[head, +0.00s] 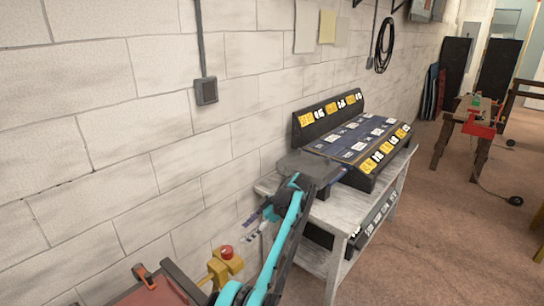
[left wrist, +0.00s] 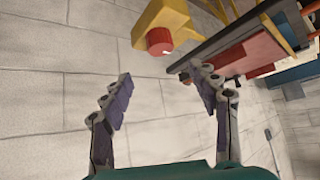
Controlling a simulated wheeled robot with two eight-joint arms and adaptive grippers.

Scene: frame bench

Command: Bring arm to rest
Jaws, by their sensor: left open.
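My left arm, teal and dark grey, rises from the bottom of the head view and bends over near the bench. My left gripper (head: 257,224) is in front of the block wall, left of the grey bench (head: 327,214). In the left wrist view its two purple-padded fingers (left wrist: 162,90) stand wide apart with nothing between them. The wall shows behind the gap. My right gripper is in neither view.
A yellow bracket with a red button (head: 226,252) is at the lower left; the red button (left wrist: 159,41) also shows beyond the fingers. A dark sloped panel with yellow labels (head: 354,138) stands on the bench. Brown floor (head: 440,240) is open at right.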

